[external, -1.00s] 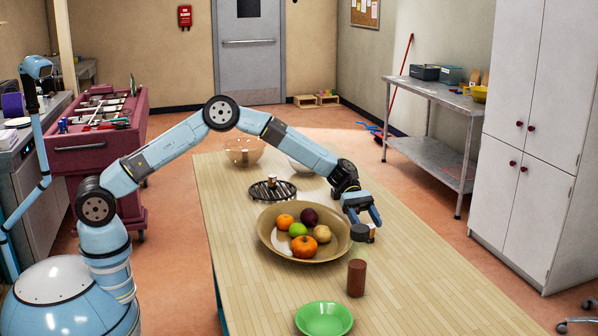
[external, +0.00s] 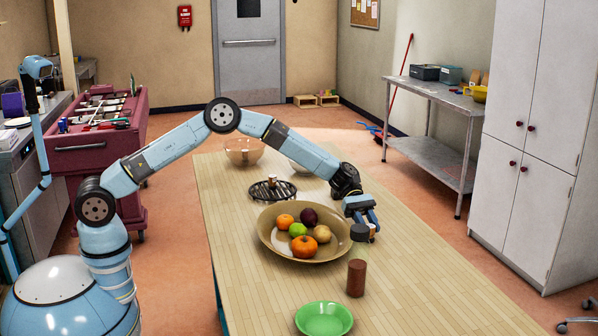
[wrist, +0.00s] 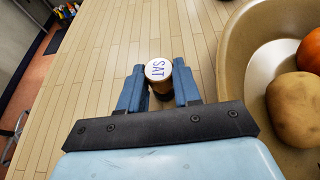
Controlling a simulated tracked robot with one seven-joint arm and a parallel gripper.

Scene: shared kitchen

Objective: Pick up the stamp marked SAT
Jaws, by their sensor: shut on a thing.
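The stamp marked SAT (wrist: 158,70) stands between my fingers in the wrist view, its white round top with blue letters facing the camera. My gripper (wrist: 159,82) is shut on it, one blue finger on each side. In the external view my gripper (external: 364,218) points down at the right of the fruit bowl, and the stamp (external: 373,229) shows only in part below the fingers. A dark round piece (external: 360,233) is in front of it there. I cannot tell whether the stamp touches the table.
The wide tan bowl (external: 272,247) with several fruits is close beside my gripper. A brown cylinder (external: 356,278) and a green bowl (external: 324,319) are nearer the camera. A dark rack (external: 262,194) is farther back. The table (external: 460,300) is clear to the right.

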